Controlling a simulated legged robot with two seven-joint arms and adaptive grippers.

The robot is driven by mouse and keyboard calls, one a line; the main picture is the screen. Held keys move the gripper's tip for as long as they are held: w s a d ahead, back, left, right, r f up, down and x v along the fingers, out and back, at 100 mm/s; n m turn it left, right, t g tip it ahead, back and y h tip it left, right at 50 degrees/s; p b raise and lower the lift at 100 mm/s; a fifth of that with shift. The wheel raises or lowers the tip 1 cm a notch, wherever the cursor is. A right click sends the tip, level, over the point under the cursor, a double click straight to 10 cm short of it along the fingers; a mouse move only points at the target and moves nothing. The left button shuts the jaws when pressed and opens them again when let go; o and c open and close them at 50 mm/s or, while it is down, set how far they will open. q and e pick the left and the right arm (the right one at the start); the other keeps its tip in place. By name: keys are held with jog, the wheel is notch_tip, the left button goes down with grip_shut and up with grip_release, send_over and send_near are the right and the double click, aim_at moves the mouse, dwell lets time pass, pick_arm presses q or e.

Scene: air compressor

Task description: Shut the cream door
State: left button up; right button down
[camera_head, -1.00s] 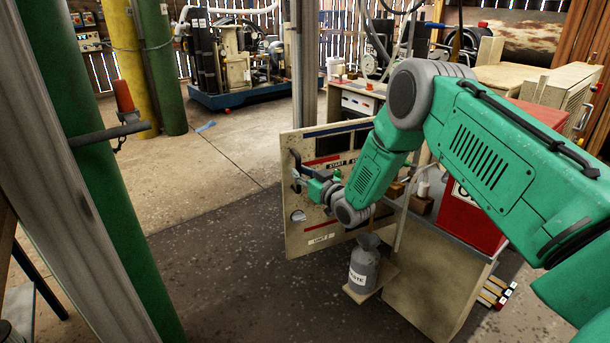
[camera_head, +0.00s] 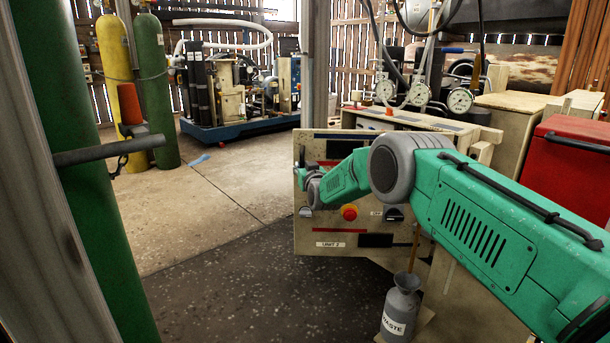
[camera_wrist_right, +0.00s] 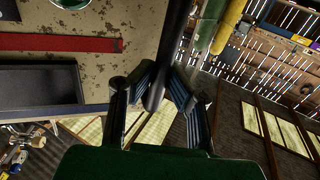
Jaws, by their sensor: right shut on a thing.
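The cream door (camera_head: 335,250), with a "UNIT 2" label, a red knob and dark and red strips, stands in the middle of the head view, open at an angle from its cabinet. In the right wrist view its worn cream face (camera_wrist_right: 100,70) fills the upper left. My right gripper (camera_wrist_right: 152,95) is shut on the door's dark bar handle (camera_wrist_right: 165,65), near the door's free left edge. In the head view my right forearm and wrist cover part of the door face, and the fingers are hard to make out. My left gripper is not in view.
A grey waste bottle (camera_head: 401,305) stands below the door's right end. Gauges (camera_head: 420,93) and a red box (camera_head: 570,165) are at the right. A green cylinder (camera_head: 85,200) and a grey post stand close at the left. The floor (camera_head: 235,270) left of the door is clear.

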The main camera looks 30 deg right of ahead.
jog(key=shift+w+d+f+m+h+b, duration=0.1)
jog(key=shift+w+d+f+b, duration=0.1)
jog(key=shift+w, duration=0.3)
jog(key=shift+w+d+f+m+h+b, duration=0.1)
jog(key=shift+w+d+f, duration=0.1)
jog(key=shift+w, duration=0.25)
jog(key=shift+w+d+f+m+h+b, duration=0.1)
jog(key=shift+w+d+f+b, duration=0.1)
jog(key=shift+w, duration=0.3)
jog(key=shift+w+a+r, duration=0.15)
jog(key=shift+a+r, duration=0.05)
jog(key=shift+a, duration=0.05)
jog(key=shift+d+f, duration=0.1)
jog(key=shift+d, duration=0.05)
jog(key=c, duration=1.7)
grip_release()
jog(key=shift+c, duration=0.2)
jog(key=shift+o, duration=1)
jog(key=shift+w+f, duration=0.1)
jog(key=shift+w, duration=0.05)
jog(key=shift+r, duration=0.4)
jog(key=shift+s+d, duration=0.1)
jog(key=shift+s, duration=0.1)
